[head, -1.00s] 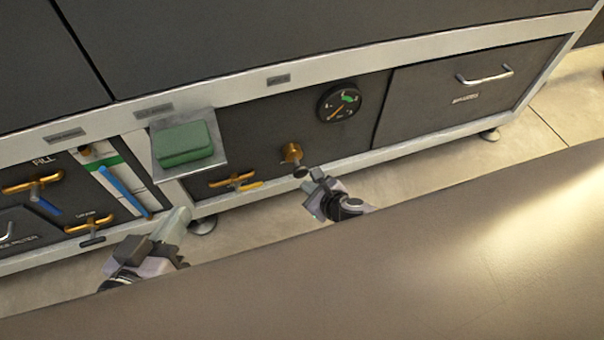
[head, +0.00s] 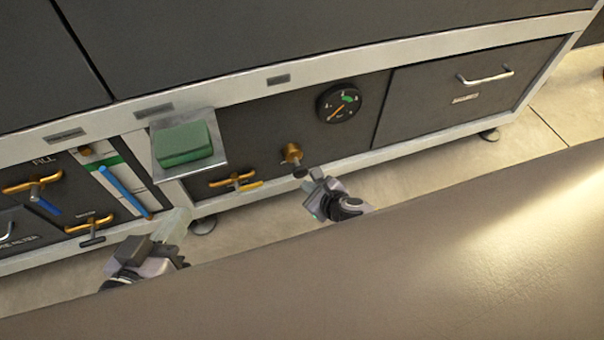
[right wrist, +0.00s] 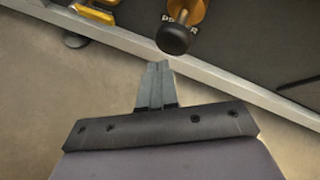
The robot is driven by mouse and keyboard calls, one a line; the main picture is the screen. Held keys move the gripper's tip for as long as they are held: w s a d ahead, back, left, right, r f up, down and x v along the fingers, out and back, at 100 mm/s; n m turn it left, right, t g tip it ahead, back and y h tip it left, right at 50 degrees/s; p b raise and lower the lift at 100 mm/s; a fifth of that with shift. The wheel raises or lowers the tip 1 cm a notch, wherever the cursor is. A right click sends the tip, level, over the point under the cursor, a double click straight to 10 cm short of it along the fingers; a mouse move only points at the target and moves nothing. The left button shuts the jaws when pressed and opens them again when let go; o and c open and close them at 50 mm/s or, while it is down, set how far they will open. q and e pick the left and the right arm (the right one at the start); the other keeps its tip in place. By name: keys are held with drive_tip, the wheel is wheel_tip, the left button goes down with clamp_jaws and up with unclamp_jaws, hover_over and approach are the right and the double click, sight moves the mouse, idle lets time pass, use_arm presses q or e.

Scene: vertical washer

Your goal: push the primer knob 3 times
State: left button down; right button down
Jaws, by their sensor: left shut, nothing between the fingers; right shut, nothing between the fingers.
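The primer knob is a black round knob (head: 300,171) on a brass fitting (head: 292,153), low on the dark washer panel below the gauge. In the right wrist view the black knob (right wrist: 174,38) shows just beyond the fingertips. My right gripper (head: 312,187) is shut and empty, close in front of the knob; its closed fingers also show in the right wrist view (right wrist: 158,68). A small gap shows between fingertips and knob in the wrist view. My left gripper (head: 168,225) is at the lower left, away from the knob, shut and empty.
A round gauge (head: 338,103) sits above the knob. A green block (head: 183,144) lies on a metal shelf (head: 222,161) to the left. Brass-handled valves (head: 233,182) line the panel. A drawer (head: 470,85) is at the right. Bare floor lies in front.

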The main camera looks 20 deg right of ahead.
sight(302, 174)
drive_tip(key=shift+w, duration=0.4)
drive_tip(key=shift+w, duration=0.25)
drive_tip(key=shift+w+a+r, duration=0.1)
drive_tip(key=shift+w, duration=1.3)
idle(1.1)
drive_tip(key=s+p, duration=0.1)
drive_tip(key=s, duration=0.3)
idle(0.8)
drive_tip(key=shift+s, duration=0.1)
